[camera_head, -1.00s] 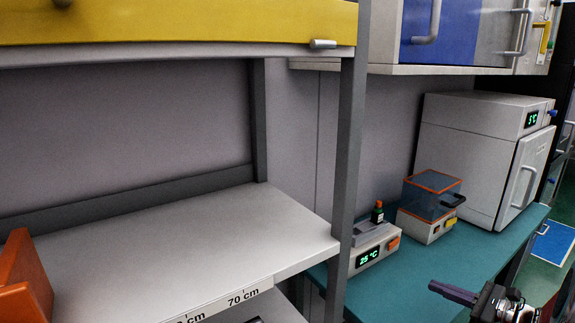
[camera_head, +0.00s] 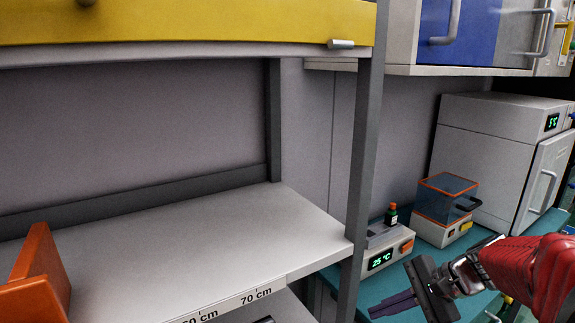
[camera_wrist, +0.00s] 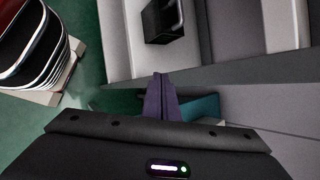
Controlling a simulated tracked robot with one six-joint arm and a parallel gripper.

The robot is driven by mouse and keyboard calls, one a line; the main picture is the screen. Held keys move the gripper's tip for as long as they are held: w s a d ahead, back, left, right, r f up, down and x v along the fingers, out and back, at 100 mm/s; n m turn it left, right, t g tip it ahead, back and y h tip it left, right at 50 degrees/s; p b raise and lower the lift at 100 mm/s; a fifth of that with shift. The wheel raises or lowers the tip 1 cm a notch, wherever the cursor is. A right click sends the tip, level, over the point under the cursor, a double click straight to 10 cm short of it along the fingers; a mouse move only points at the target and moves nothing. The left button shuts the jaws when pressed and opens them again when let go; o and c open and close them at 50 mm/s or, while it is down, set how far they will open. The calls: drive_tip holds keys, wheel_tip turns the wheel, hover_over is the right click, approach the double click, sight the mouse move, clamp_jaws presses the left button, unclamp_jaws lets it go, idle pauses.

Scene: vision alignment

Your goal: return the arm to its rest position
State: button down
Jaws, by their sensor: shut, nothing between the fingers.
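My gripper (camera_head: 392,305) is at the lower right in the head view, in front of the teal bench. My red arm reaches in from the right edge behind it. The dark purple fingers point left and are closed together with nothing between them. In the wrist view the fingers (camera_wrist: 160,97) show as one closed pair at the centre, above the dark gripper body. They appear clear of the surfaces around them.
A grey shelf (camera_head: 180,255) with an orange object (camera_head: 40,270) stands at left; its post (camera_head: 365,150) rises near my gripper. On the teal bench (camera_head: 405,270) are a heater reading 25 °C (camera_head: 385,252), a clear-lidded box (camera_head: 446,200) and a white cabinet (camera_head: 480,150). Cupboards (camera_head: 455,35) hang above.

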drive_tip(key=s+a+r+n+h, duration=0.1)
drive_tip(key=s+n+h, duration=0.1)
drive_tip(key=s+n, duration=0.2)
drive_tip(key=s+a+r+n+t+h, duration=0.1)
drive_tip(key=s+a+n+h, duration=0.1)
drive_tip(key=s+n, duration=0.3)
drive_tip(key=s+a+r+n+h, duration=0.1)
drive_tip(key=s+n+h, duration=0.2)
drive_tip(key=s, duration=0.5)
drive_tip(key=shift+a+r+n+t+h, duration=0.35)
drive_tip(key=shift+n+t+h, duration=0.05)
drive_tip(key=shift+n, duration=0.3)
